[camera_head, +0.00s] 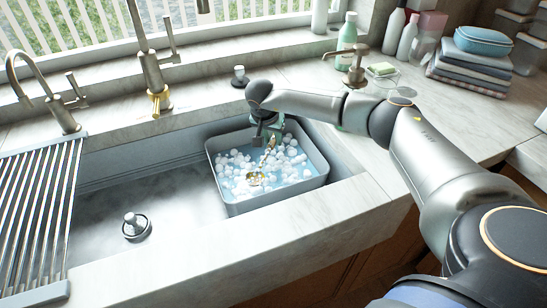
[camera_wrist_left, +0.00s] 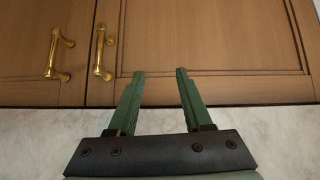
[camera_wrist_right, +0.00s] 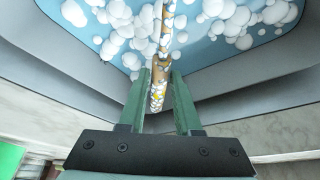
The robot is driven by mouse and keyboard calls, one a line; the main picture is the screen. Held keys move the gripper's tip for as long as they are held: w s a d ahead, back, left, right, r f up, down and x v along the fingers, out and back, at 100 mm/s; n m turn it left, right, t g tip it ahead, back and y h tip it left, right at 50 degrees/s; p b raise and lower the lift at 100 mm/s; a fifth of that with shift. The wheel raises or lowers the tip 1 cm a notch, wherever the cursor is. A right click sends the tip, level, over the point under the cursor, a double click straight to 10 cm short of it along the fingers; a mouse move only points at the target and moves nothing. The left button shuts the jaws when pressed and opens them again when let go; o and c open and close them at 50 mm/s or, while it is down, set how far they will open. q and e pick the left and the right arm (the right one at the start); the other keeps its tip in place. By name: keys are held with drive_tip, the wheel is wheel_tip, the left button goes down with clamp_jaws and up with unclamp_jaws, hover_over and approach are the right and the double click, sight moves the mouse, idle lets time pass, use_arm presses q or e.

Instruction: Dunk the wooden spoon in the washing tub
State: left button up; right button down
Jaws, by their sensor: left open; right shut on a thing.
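The grey washing tub (camera_head: 222,195) stands in the right part of the sink, with blue water and white foam in it. The tub's wall also shows in the right wrist view (camera_wrist_right: 80,50). My right gripper (camera_head: 272,135) is over the tub's back part, shut on the handle of the wooden spoon (camera_wrist_right: 159,80). The spoon points down, and its patterned head (camera_head: 256,178) is at the foam; how deep it sits I cannot tell. My left gripper (camera_wrist_left: 158,75) is open and empty, facing wooden cabinet doors.
A drying rack (camera_head: 38,215) covers the sink's left side. A drain plug (camera_head: 135,226) lies on the sink floor. Faucets (camera_head: 155,75) stand behind. A green-labelled bottle (camera_head: 347,35), a soap dish (camera_head: 382,70) and folded cloths (camera_head: 470,75) stand on the right counter.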

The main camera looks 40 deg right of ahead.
sight(272, 140)
drive_tip(key=shift+r+p, duration=0.5)
drive_tip(key=shift+r, duration=0.45)
drive_tip(key=shift+r+p, duration=0.9)
drive_tip(key=shift+r, duration=0.25)
drive_tip(key=shift+a, duration=0.1)
idle(1.0)
